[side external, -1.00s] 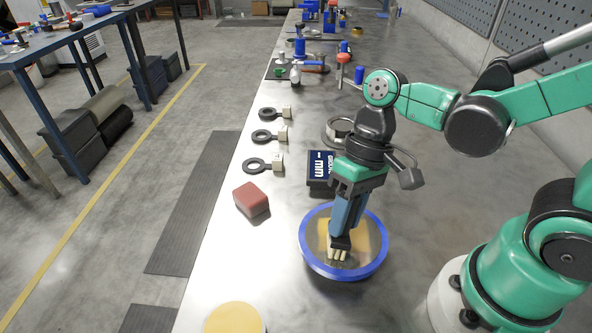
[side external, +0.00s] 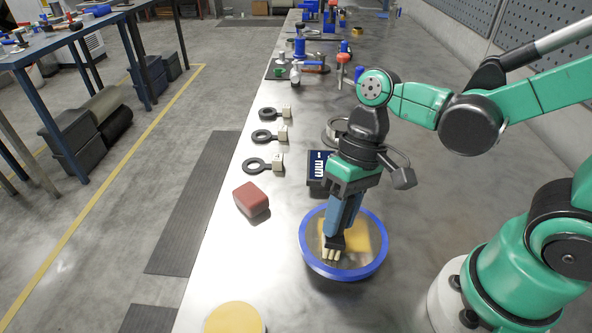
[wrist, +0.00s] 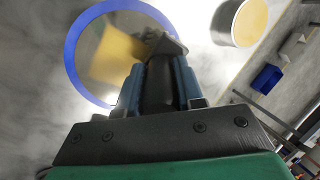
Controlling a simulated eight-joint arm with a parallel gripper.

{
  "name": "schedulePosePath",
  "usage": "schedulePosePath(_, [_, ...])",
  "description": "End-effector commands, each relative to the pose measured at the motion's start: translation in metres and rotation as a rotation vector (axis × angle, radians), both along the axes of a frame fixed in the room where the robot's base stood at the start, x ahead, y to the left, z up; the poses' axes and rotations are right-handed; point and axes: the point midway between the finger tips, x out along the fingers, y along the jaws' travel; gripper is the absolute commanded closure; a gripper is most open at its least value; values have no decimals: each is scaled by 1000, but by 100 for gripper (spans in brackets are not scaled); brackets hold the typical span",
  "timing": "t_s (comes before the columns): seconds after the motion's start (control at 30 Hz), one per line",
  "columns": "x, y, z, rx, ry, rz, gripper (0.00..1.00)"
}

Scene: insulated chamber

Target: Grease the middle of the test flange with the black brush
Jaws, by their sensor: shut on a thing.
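The test flange is a round disc with a blue rim (side external: 377,262) and a metal face, lying on the bench below my gripper. A yellow grease patch covers part of its middle. My gripper (side external: 342,215) points down over the flange, shut on the black brush (side external: 335,242). The brush's pale bristles (side external: 331,254) are at the flange face, near its middle; I cannot tell whether they touch. In the wrist view the black brush (wrist: 158,85) sits between the blue fingers, and the flange's blue rim (wrist: 72,62) shows behind it.
A round tin with a yellow top (side external: 234,318) stands at the near bench edge. A red block (side external: 251,199) lies left of the flange. A dark blue box (side external: 318,170) stands just behind it. Several black rings with pale tags (side external: 257,166) line the left edge.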

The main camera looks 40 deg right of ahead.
Motion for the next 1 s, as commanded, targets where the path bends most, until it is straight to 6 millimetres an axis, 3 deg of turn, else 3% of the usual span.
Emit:
schedulePosePath(0.3, [20, 21, 0, 0, -1, 3, 100])
schedulePosePath(0.5, [32, 8, 0, 2, -1, -4, 100])
schedulePosePath(1.0, [-2, -25, -1, 1, 0, -3, 100])
